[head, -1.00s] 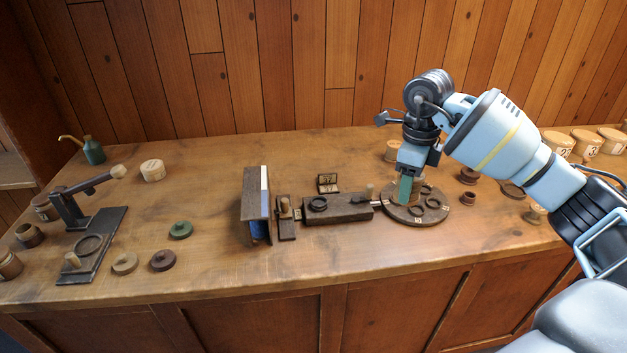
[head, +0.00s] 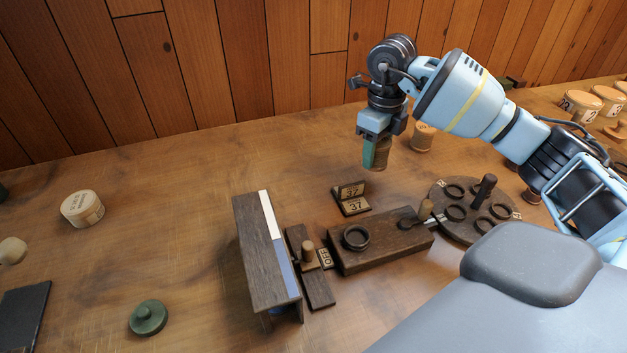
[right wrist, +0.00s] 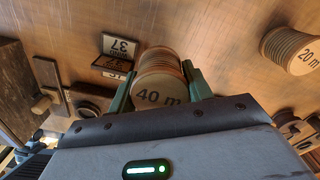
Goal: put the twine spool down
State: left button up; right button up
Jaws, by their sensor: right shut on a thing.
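My right gripper (head: 375,153) is shut on the twine spool (head: 382,158), a brown ribbed spool partly hidden behind a green finger in the head view. In the right wrist view the spool (right wrist: 160,85) sits between both green fingers (right wrist: 160,70), its pale end marked "40 m". The gripper points down behind the dark block and the "37" cards. I cannot tell whether the spool touches the table. My left gripper is not in view.
Another spool (head: 423,139), marked "20 m" in the wrist view (right wrist: 291,50), stands to the right. Dark "37" cards (head: 351,199), a block with a ring (head: 385,249) and a round turntable (head: 470,232) lie nearer me.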

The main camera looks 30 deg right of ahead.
jog(key=shift+w+f, duration=0.1)
jog(key=shift+f, duration=0.05)
jog(key=shift+a, duration=0.4)
jog(key=w+a, duration=0.2)
jog(key=a, duration=0.2)
jog(key=w+a+p, duration=0.1)
jog(key=w+a, duration=0.1)
jog(key=a, duration=0.2)
jog(key=w+a+f, duration=0.1)
jog(key=w+a, duration=0.1)
jog(key=a, duration=0.2)
jog(key=shift+w+p, duration=0.25)
jog(key=shift+p, duration=0.05)
jog(key=shift+w+a+f, duration=0.1)
jog(key=shift+w+a, duration=0.1)
jog(key=shift+a, duration=0.1)
jog(key=shift+a, duration=0.1)
jog(key=shift+w+a, duration=0.15)
jog(key=shift+a, duration=0.2)
jog(key=shift+d+f, duration=0.1)
jog(key=shift+f, duration=1.7)
jog(key=shift+f, duration=0.2)
